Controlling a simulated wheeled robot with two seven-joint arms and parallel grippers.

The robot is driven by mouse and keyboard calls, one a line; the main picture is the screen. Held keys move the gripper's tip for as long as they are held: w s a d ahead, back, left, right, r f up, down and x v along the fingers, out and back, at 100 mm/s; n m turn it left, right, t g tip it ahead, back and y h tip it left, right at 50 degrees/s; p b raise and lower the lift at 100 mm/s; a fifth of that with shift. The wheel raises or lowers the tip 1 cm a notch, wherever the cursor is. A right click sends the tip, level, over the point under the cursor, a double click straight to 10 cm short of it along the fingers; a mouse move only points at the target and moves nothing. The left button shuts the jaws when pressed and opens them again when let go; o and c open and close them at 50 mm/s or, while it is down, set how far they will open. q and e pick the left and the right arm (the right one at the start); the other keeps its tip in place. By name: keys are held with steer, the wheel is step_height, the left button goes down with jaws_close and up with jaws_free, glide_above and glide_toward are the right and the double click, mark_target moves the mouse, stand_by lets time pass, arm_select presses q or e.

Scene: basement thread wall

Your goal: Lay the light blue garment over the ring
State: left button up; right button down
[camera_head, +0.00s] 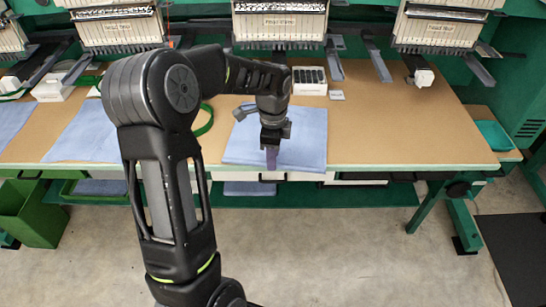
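A light blue garment (305,137) lies folded flat on the table, reaching its front edge. My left gripper (271,158) points down over the front part of this garment. Its fingers show edge-on, so I cannot tell whether they are open or shut, or whether they touch the cloth. A green ring (207,121) lies on the table left of the garment, mostly hidden behind my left arm. My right gripper is not in view.
The wooden table (400,130) is clear on its right side. More light blue cloth (85,132) lies at the left. A white box with dark items (309,80) stands behind the garment. Embroidery machine heads (280,22) line the back. A green bin (32,212) stands at lower left.

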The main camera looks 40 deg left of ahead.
arm_select(q)
step_height(320, 180, up, 7)
stand_by(0.3)
steer(key=shift+f, duration=0.1)
stand_by(0.4)
